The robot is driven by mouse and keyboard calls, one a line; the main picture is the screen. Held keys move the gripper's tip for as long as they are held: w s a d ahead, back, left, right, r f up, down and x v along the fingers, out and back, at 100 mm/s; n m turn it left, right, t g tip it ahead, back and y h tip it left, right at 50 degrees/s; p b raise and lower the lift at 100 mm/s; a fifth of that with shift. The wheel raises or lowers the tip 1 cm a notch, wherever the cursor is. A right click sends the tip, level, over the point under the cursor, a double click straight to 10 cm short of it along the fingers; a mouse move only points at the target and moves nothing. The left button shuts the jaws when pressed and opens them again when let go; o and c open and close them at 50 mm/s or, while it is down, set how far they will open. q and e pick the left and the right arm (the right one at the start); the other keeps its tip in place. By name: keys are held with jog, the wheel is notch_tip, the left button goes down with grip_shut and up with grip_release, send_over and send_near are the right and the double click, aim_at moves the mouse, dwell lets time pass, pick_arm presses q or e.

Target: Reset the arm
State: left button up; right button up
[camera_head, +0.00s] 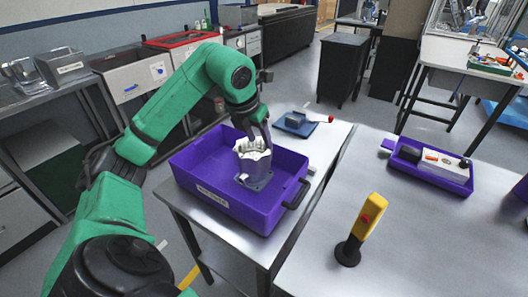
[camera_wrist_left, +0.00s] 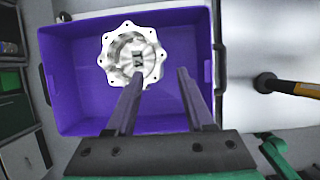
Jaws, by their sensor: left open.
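My left arm, green, reaches in from the left in the head view. Its left gripper (camera_head: 258,133) is over the purple bin, just above the metal housing. A silver machined housing (camera_head: 254,163) with a lobed flange stands in the purple bin (camera_head: 200,196). In the left wrist view the two fingers (camera_wrist_left: 158,86) are apart with nothing between them. The housing (camera_wrist_left: 118,47) lies beyond the fingertips there, inside the bin (camera_wrist_left: 75,110). I cannot tell from these views whether a finger touches the housing. My right gripper is not in view.
The bin stands on a metal table (camera_head: 325,160). A blue tray (camera_head: 295,125) lies behind it. A purple tray (camera_head: 432,165) holds small parts. The right table's front is clear.

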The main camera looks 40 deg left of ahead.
pick_arm(q)
jog(key=shift+v, duration=1.1)
